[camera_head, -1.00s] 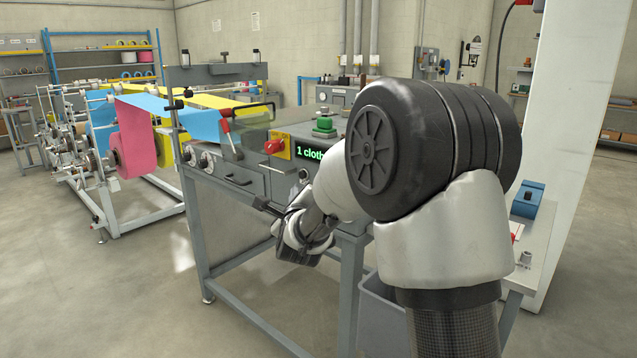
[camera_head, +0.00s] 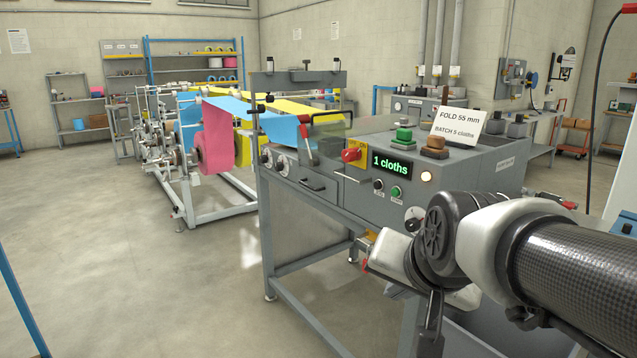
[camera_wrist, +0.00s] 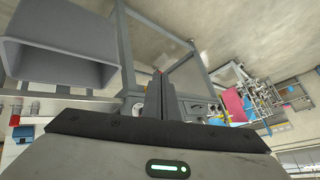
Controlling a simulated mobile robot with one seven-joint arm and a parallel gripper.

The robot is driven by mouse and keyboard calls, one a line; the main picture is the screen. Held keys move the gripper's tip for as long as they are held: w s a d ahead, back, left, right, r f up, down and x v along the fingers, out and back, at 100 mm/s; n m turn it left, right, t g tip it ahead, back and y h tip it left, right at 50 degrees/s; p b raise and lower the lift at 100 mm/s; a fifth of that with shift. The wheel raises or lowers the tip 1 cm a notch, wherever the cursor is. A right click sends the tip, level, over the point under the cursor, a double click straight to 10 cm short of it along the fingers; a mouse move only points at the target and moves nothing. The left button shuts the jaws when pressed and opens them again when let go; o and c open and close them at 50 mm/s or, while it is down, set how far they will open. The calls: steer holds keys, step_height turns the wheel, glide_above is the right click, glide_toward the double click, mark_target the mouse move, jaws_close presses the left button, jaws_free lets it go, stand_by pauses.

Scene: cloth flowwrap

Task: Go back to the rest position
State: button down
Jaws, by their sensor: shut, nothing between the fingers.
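My gripper (camera_wrist: 159,75) is shut and empty in the wrist view, its two dark fingers together in the middle. In the head view my arm comes in from the lower right, folded low in front of the machine's right end; its fingers cannot be made out there. The grey flow-wrap machine (camera_head: 330,203) stands on a frame, and its display (camera_head: 391,163) reads "1 cloths". A card (camera_head: 459,128) on top reads "FOLD 55 mm, BATCH 5 cloths".
A grey bin (camera_wrist: 60,48) and the machine's frame legs (camera_wrist: 128,55) are close to my gripper. The pink roll (camera_head: 217,145) and web stand are farther left. Floor at left is clear.

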steer(key=s+d+n+g+p, duration=0.25)
steer(key=s+n, duration=0.25)
steer(key=s, duration=0.7)
step_height(320, 180, up, 25)
steer(key=p, duration=2.5)
steer(key=shift+w+a, duration=0.25)
steer(key=shift+w, duration=0.1)
steer(key=shift+f, duration=0.1)
stand_by(2.8)
